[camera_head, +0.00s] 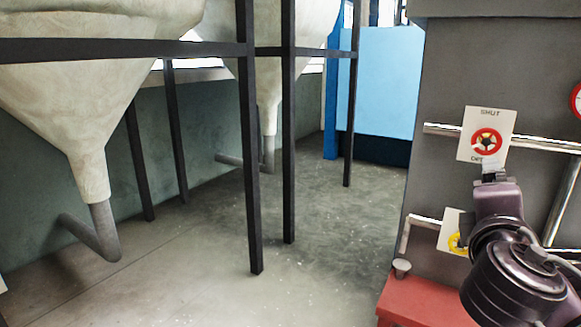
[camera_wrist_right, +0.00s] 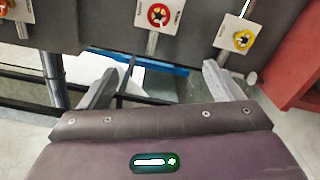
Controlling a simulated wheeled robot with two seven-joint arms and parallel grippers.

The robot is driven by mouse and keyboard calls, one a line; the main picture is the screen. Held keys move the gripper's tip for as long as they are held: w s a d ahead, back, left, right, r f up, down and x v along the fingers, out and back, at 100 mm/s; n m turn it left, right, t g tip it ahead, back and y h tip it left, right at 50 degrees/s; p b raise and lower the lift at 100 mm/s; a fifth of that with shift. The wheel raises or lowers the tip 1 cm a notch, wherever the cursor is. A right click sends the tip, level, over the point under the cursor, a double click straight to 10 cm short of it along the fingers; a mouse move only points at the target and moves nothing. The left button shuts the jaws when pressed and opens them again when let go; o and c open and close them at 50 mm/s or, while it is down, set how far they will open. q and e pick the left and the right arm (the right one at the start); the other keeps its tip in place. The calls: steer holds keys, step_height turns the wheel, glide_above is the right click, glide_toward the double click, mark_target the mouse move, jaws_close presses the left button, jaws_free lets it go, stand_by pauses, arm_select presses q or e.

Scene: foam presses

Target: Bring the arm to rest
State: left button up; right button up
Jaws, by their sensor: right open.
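My right arm comes in from the lower right of the head view, and its gripper (camera_head: 492,172) is just below a white plate with a red handwheel (camera_head: 487,142) on the grey machine. In the right wrist view the two grey fingers of the gripper (camera_wrist_right: 160,85) are spread wide with nothing between them. The red handwheel (camera_wrist_right: 158,15) shows beyond the fingers there, apart from them. A yellow handwheel (camera_wrist_right: 242,38) on another white plate is beyond the right-hand finger. In the head view the yellow handwheel (camera_head: 456,243) is partly hidden by my arm. My left gripper is out of view.
The grey machine (camera_head: 440,80) carries metal pipes (camera_head: 450,132) and stands by a red base (camera_head: 425,303). Pale hoppers (camera_head: 75,110) hang in a dark frame (camera_head: 250,190) at the left. Open concrete floor (camera_head: 325,215) lies between the frame and the machine.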

steer(key=w+d+f+m+g+y, duration=0.1)
steer(key=w+f+g+y, duration=0.1)
steer(key=w+f, duration=0.45)
steer(key=w+f+m+g+y, duration=0.1)
steer(key=w+f, duration=0.2)
steer(key=f, duration=0.7)
steer(key=w+d+f+g+y, duration=0.15)
steer(key=w+f, duration=0.25)
steer(key=f, duration=0.5)
steer(key=s+a+f+m+g+y, duration=0.1)
steer(key=s+f+m+g+y, duration=0.1)
steer(key=f, duration=1.4)
steer(key=s+f+m+g+y, duration=0.2)
steer(key=f+m+g, duration=0.1)
steer(key=f, duration=1.2)
steer(key=s+a+f+m+g, duration=0.3)
steer(key=s+f, duration=1.8)
steer(key=f, duration=0.3)
steer(key=s+a+f+m, duration=0.1)
steer(key=s+f, duration=0.2)
steer(key=s, duration=0.5)
steer(key=s+a+f+m+g, duration=0.1)
steer(key=s+a+f, duration=0.1)
steer(key=s, duration=0.7)
steer(key=s+a+f+m+g, duration=0.1)
steer(key=s+f, duration=0.3)
steer(key=s, duration=0.5)
steer(key=shift+a+f+y, duration=0.25)
steer(key=shift+f+y, duration=0.05)
steer(key=shift+y, duration=0.05)
